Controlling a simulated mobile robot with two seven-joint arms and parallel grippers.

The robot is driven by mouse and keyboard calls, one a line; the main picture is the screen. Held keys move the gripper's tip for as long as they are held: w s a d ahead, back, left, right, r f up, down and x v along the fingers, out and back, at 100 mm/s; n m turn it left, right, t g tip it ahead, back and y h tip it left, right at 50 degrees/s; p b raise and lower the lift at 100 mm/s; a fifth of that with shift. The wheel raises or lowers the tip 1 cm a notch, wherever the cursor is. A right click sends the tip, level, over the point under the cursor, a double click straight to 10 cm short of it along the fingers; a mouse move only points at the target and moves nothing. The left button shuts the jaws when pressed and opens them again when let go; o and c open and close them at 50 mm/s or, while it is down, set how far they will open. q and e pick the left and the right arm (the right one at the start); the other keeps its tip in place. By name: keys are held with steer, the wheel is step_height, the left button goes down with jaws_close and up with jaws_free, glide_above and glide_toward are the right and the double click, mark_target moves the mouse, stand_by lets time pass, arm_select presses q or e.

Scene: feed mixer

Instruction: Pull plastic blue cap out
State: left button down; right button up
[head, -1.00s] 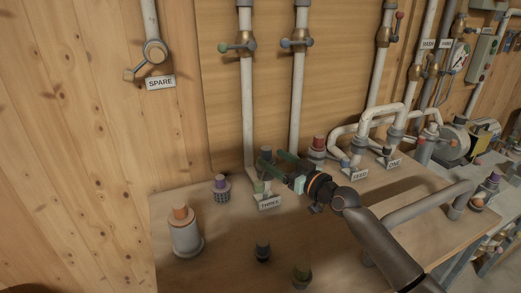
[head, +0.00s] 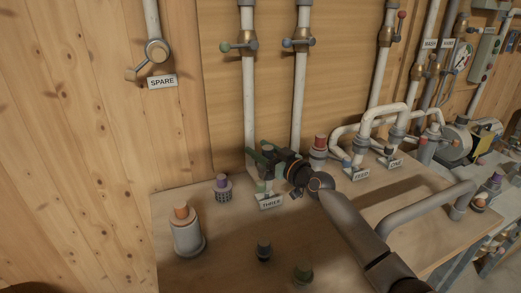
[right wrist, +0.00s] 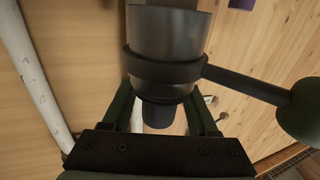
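My right gripper (head: 262,154) is at the lower end of the pipe above the THREE label (head: 271,203). In the right wrist view its two dark green fingers stand either side of a dark blue-grey cap (right wrist: 158,116), with a small gap visible on each side. The gripper looks open. The cap sits on the end of a grey cylindrical fitting (right wrist: 165,45) with a dark collar. A lever with a green ball (right wrist: 304,108) sticks out right of the fitting. Another small blue cap (head: 346,163) shows by the FEED label (head: 361,175). My left gripper is not in view.
A red-capped fitting (head: 319,150) stands right of my gripper.

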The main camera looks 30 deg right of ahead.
jaws_close()
stand_by(0.8)
